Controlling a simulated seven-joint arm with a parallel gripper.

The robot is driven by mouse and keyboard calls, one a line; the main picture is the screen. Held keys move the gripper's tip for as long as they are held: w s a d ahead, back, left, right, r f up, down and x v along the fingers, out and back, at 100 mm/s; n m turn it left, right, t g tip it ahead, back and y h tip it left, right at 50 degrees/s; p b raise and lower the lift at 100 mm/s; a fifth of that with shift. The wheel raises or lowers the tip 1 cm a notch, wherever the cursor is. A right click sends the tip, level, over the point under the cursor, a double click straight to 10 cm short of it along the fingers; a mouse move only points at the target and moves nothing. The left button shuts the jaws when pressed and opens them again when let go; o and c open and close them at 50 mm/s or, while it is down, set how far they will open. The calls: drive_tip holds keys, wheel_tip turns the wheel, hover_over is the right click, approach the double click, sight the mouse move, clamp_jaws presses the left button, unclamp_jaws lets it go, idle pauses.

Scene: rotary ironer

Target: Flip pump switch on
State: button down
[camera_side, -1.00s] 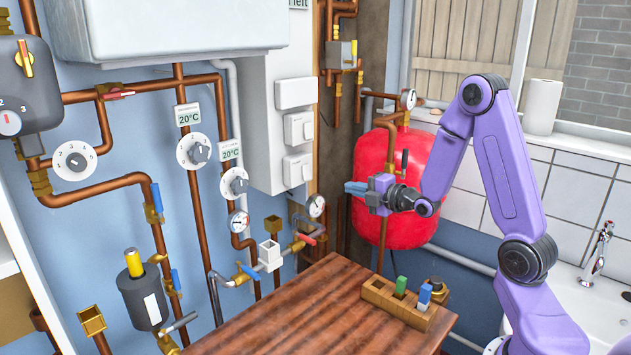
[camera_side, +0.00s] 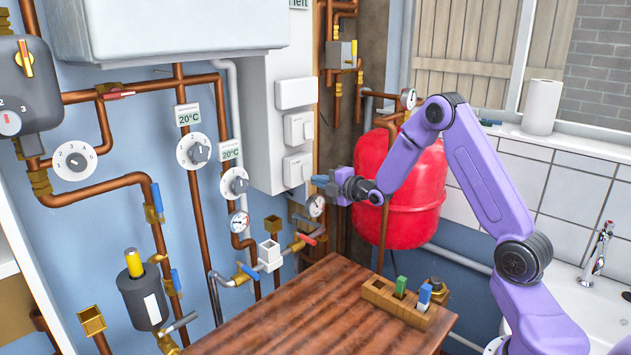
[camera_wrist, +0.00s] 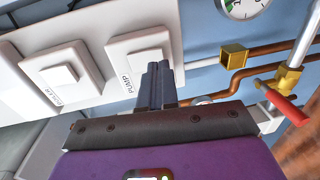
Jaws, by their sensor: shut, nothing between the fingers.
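The pump switch (camera_wrist: 147,62) is a white rocker on a square plate labelled PUMP in the wrist view. In the side view it is the lower switch (camera_side: 297,170) on the white wall panel. My gripper (camera_side: 319,181) is shut and empty, just right of that switch and slightly below it. In the wrist view my closed blue-grey fingertips (camera_wrist: 158,68) overlap the right part of the switch plate and hide part of the rocker. I cannot tell whether they touch it.
A second white switch (camera_wrist: 61,75) with a small label sits beside the pump switch; it is the upper one (camera_side: 299,128) in the side view. A gauge (camera_side: 316,206) and a red-handled valve (camera_side: 304,239) are below my gripper. A red tank (camera_side: 418,195) stands behind my arm.

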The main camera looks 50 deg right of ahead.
drive_tip(key=shift+w+f, duration=0.1)
drive_tip(key=shift+w, duration=0.8)
drive_tip(key=shift+w, duration=0.2)
drive_tip(key=shift+s, duration=0.1)
drive_tip(key=s+f, duration=0.1)
drive_tip(key=s, duration=1.2)
drive_tip(key=shift+s+f, duration=0.4)
